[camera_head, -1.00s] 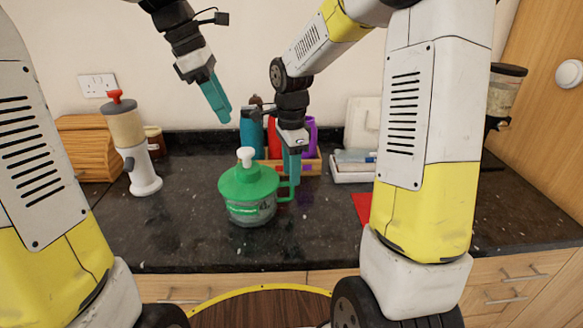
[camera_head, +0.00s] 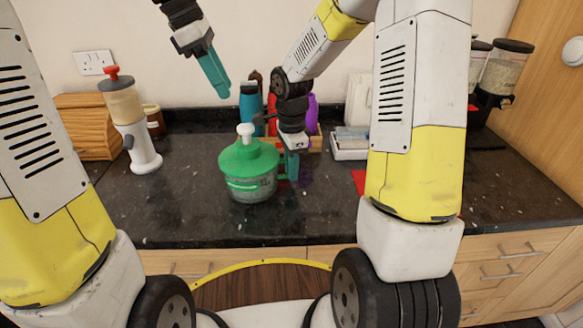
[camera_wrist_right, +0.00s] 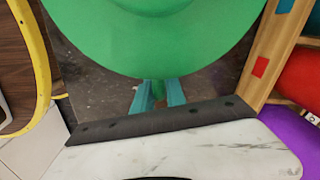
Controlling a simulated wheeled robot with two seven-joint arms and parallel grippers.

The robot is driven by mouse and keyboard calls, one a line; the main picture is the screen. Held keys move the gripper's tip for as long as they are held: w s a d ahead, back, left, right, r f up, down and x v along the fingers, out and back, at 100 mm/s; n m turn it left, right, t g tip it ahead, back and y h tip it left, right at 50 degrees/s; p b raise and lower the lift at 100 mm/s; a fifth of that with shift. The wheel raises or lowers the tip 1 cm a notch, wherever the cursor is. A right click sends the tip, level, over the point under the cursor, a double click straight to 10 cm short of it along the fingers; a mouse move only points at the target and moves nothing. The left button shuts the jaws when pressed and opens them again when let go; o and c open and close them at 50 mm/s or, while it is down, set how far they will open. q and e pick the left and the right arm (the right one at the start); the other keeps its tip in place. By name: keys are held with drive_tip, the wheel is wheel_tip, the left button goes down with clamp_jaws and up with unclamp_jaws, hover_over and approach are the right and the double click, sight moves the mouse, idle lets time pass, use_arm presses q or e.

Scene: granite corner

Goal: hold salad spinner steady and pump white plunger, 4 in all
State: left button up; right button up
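The salad spinner (camera_head: 249,165) stands upright on the counter, with a green lid and a clear bowl. Its white plunger (camera_head: 245,133) sticks up from the lid's middle. My left gripper (camera_head: 221,92) hangs in the air above and left of the plunger, apart from it. Its teal fingers look together and empty. My right gripper (camera_head: 291,167) is at the spinner's right side, shut on its green handle. The right wrist view shows its two teal fingers (camera_wrist_right: 159,92) either side of the handle, below the green lid (camera_wrist_right: 155,35). The lid hides the bowl there.
A dispenser with a red top (camera_head: 129,117) stands at the left by a wooden bread box (camera_head: 85,128). A white tray (camera_head: 350,150) is at the back right. The counter front is clear.

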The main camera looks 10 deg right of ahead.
idle(1.4)
use_arm(q)
clamp_jaws()
idle(1.6)
